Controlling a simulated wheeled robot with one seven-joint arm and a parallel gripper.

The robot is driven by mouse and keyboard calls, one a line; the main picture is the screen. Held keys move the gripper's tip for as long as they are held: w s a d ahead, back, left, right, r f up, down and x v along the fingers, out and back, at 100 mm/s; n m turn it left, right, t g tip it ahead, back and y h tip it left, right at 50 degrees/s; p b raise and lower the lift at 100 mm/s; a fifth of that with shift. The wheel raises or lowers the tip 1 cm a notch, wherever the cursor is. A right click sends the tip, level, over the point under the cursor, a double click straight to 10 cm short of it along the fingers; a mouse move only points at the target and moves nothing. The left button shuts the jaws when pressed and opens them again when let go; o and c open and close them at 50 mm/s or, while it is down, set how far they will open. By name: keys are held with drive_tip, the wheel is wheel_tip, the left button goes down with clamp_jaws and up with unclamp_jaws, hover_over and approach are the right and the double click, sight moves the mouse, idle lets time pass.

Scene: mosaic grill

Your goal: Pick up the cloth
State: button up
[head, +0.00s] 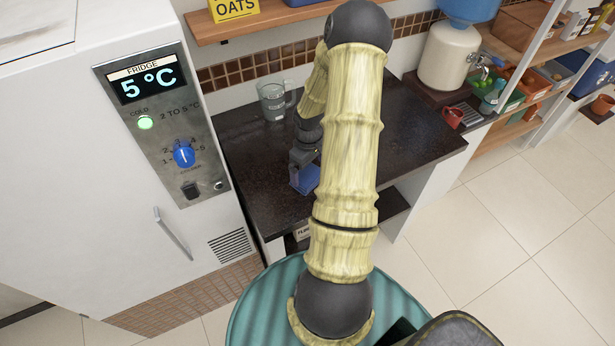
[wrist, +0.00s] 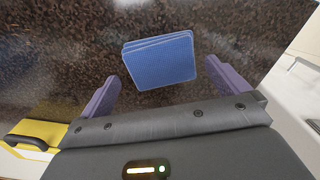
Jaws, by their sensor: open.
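The cloth is a folded blue square (wrist: 158,62) lying on the dark speckled counter (wrist: 60,60). In the head view the cloth (head: 306,179) shows near the counter's front edge, partly hidden by my arm. My gripper (wrist: 166,88) is open, with its two purple fingers apart. The cloth lies ahead of and between the fingers in the wrist view, and nothing is held. In the head view my gripper (head: 300,165) is just above the cloth; whether it touches cannot be told.
A clear measuring jug (head: 272,102) stands at the back left of the counter. The white fridge (head: 90,150) borders the counter on the left. A shelf (head: 290,20) hangs above.

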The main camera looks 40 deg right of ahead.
sight(308, 174)
drive_tip(key=shift+w+f+p, duration=0.15)
drive_tip(key=shift+f+p, duration=0.4)
drive_tip(key=shift+f, duration=1.6)
drive_tip(key=shift+c, duration=0.2)
drive_tip(key=c, duration=0.7)
wheel_tip(308, 174, up, 10)
drive_tip(key=shift+a+r+b, duration=0.1)
drive_tip(key=shift+b, duration=0.75)
